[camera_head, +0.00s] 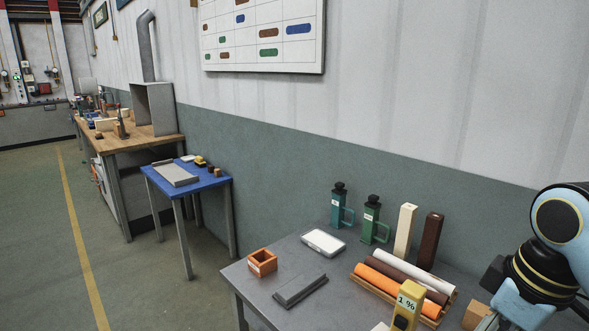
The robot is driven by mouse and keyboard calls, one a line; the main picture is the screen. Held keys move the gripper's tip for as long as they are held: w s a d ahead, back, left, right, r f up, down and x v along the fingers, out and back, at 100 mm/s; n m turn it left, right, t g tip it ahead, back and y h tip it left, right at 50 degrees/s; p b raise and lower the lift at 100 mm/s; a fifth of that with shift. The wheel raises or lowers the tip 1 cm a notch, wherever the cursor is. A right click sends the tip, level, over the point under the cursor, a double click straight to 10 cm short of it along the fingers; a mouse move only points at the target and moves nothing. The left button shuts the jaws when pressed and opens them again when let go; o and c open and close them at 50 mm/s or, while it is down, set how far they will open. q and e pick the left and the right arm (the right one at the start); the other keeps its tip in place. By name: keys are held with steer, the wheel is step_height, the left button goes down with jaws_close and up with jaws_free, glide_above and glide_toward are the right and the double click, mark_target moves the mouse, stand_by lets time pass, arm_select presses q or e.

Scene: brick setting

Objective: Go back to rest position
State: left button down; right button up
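Part of my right arm (555,235) shows at the right edge, with black, white and light blue links over the right end of the grey table (262,303). I make out no fingertips on it; its lower part is cut off by the frame. My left arm and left gripper are not in the picture.
The grey table holds an orange box (262,262), a dark grey block (300,289), a white tray (323,241), two bottles (371,219), upright bars (405,229), rolls on a rack (404,284) and a yellow "1 %" item (407,305). A blue table (210,185) stands beyond.

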steer(key=s+f+m+t+h, duration=0.15)
steer(key=s+m, duration=0.45)
steer(key=s, duration=0.9)
step_height(320, 180, down, 42)
steer(key=s+d+b, duration=0.3)
steer(key=b, duration=1.1)
arm_select(q)
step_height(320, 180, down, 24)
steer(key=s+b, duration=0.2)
steer(key=b, duration=0.7)
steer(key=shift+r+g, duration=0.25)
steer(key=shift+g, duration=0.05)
arm_select(e)
steer(key=s+f+g, duration=0.1)
steer(key=s+f, duration=0.8)
steer(key=f, duration=0.2)
steer(key=s+f+g, duration=0.1)
steer(key=s+f, duration=0.7)
steer(key=f, duration=0.4)
steer(key=shift+s+d+f+m, duration=0.3)
steer(key=shift+s+d, duration=0.05)
